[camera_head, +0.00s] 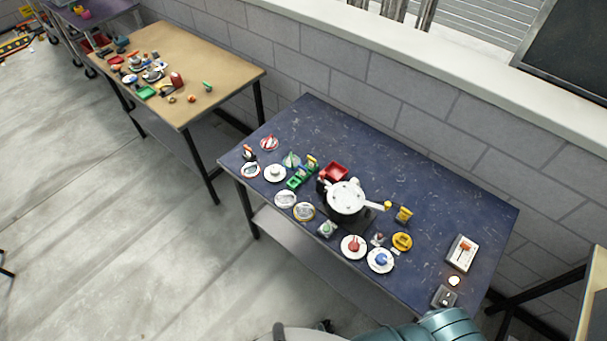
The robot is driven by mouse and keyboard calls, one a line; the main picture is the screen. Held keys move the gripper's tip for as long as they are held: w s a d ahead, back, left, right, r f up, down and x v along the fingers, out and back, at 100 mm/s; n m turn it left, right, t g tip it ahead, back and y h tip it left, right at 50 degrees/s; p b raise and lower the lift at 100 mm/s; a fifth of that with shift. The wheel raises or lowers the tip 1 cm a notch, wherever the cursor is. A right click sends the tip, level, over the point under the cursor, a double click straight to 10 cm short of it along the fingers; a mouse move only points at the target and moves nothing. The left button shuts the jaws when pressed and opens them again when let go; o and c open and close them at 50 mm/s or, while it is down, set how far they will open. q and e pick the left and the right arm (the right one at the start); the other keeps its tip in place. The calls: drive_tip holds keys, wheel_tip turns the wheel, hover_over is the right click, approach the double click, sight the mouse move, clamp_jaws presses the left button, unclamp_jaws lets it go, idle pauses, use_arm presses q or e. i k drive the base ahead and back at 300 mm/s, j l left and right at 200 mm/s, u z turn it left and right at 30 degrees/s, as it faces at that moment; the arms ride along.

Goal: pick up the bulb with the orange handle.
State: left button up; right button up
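A blue-topped table (440,205) stands in front of me with many small items on it. A small pale, glowing round piece with an orange tint (454,281) lies near its right front edge and looks bulb-like. I cannot tell whether it has an orange handle. A small yellow knob (387,206) beside the white pot is another round piece. No clear bulb with an orange handle can be made out at this size. Neither of my grippers is in view.
A white pot (345,197) stands mid-table, with several plates and a red tray (334,173) around it. A white switch plate (462,252) and a grey box (444,297) lie at the right. The table's back strip is clear. A tan table (225,72) stands left.

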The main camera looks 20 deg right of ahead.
sight(248, 150)
drive_tip(key=i+j, duration=0.35)
drive_tip(key=j, duration=0.15)
drive_tip(key=i+j+z, duration=0.1)
drive_tip(key=i+j, duration=0.3)
drive_tip(key=j, duration=0.1)
